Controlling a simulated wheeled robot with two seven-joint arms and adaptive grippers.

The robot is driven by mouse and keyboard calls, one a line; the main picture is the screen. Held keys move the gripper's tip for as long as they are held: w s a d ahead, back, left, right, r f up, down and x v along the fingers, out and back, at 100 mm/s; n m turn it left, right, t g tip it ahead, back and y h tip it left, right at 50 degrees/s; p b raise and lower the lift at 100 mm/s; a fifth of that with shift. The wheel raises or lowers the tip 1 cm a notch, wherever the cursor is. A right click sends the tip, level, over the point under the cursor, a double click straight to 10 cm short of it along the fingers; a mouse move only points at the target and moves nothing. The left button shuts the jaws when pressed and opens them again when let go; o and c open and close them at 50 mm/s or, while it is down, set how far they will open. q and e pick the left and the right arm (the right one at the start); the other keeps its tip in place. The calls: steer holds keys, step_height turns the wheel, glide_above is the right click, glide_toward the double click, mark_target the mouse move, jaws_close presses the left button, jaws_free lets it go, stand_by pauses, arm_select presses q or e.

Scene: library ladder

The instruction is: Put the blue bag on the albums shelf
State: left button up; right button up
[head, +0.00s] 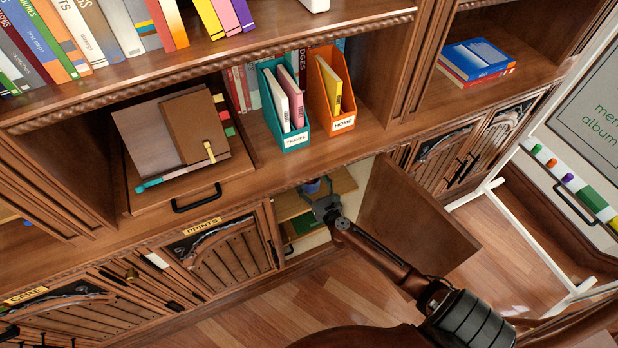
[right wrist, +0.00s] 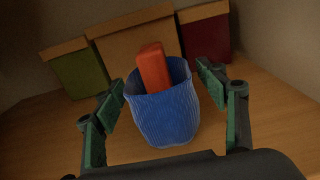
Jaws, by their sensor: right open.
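The blue bag (right wrist: 165,108) stands upright on a wooden cabinet shelf in the right wrist view. It is ribbed and open at the top, and a red block (right wrist: 153,67) sticks out of it. In the head view only a small part of the bag (head: 311,187) shows inside the open cabinet. My right gripper (head: 322,203) reaches into that cabinet. In the right wrist view its fingers (right wrist: 160,88) are spread on either side of the bag; whether they touch it I cannot tell. I cannot make out a shelf labelled albums. My left gripper is out of view.
The open cabinet door (head: 405,225) stands to the right of my arm. Green, brown and dark red boxes (right wrist: 135,50) stand behind the bag. Above are a teal file (head: 284,110), an orange file (head: 330,95) and stacked books (head: 475,60). A whiteboard (head: 590,110) stands far right.

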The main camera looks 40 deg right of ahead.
steer(key=p+v, duration=0.1)
steer(key=v, duration=0.9)
steer(key=shift+s+f, duration=0.1)
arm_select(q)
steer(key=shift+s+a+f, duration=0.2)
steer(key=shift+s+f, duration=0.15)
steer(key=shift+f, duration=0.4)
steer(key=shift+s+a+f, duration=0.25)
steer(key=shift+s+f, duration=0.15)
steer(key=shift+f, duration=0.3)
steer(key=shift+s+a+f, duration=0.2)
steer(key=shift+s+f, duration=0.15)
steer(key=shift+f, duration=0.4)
arm_select(e)
steer(key=shift+v, duration=0.75)
